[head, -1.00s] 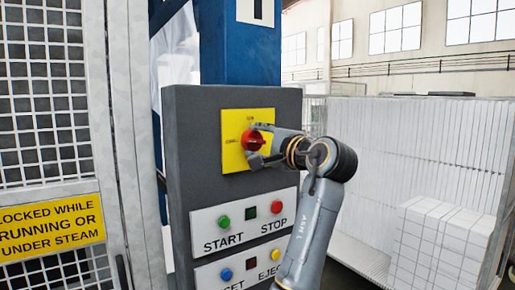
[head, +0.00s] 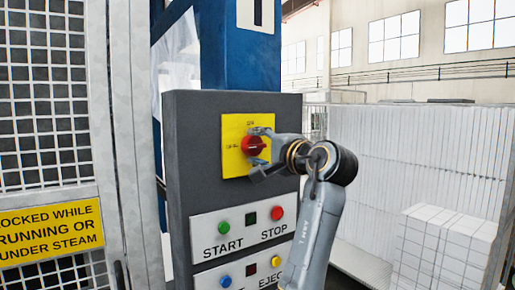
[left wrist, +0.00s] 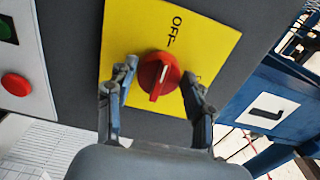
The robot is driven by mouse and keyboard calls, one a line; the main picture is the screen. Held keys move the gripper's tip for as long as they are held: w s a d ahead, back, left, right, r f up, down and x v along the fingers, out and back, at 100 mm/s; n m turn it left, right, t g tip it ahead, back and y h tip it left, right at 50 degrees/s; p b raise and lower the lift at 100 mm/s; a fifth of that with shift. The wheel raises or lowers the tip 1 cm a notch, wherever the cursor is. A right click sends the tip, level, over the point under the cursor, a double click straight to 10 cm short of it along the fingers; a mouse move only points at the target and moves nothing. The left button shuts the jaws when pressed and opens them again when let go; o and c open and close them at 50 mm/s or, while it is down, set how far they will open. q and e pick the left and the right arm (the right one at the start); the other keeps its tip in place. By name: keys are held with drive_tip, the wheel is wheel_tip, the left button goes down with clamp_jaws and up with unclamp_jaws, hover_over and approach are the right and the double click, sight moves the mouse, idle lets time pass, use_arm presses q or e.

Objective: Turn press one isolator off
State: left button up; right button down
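The isolator is a red rotary knob (head: 253,146) on a yellow plate (head: 232,163) at the top of a grey control box. In the left wrist view the knob (left wrist: 158,74) has a raised ridge with a white line. That ridge lies roughly in line with the OFF mark (left wrist: 173,30). My left gripper (head: 260,151) is open at the knob, one finger above it and one below. In the left wrist view its fingers (left wrist: 160,80) stand on either side of the knob, with small gaps. My right gripper is not in view.
The grey box (head: 195,150) also carries a START/STOP panel (head: 245,229) and a lower panel with blue and yellow buttons. A mesh guard door (head: 45,110) stands at the left. White foam blocks (head: 440,250) are stacked at the right.

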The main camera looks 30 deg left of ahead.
use_arm(q)
drive_tip(key=shift+o, duration=0.9)
drive_tip(key=shift+d, duration=0.1)
drive_tip(key=v, duration=1.1)
drive_tip(key=shift+s+d, duration=0.2)
drive_tip(key=shift+d, duration=0.15)
drive_tip(key=shift+f, duration=0.1)
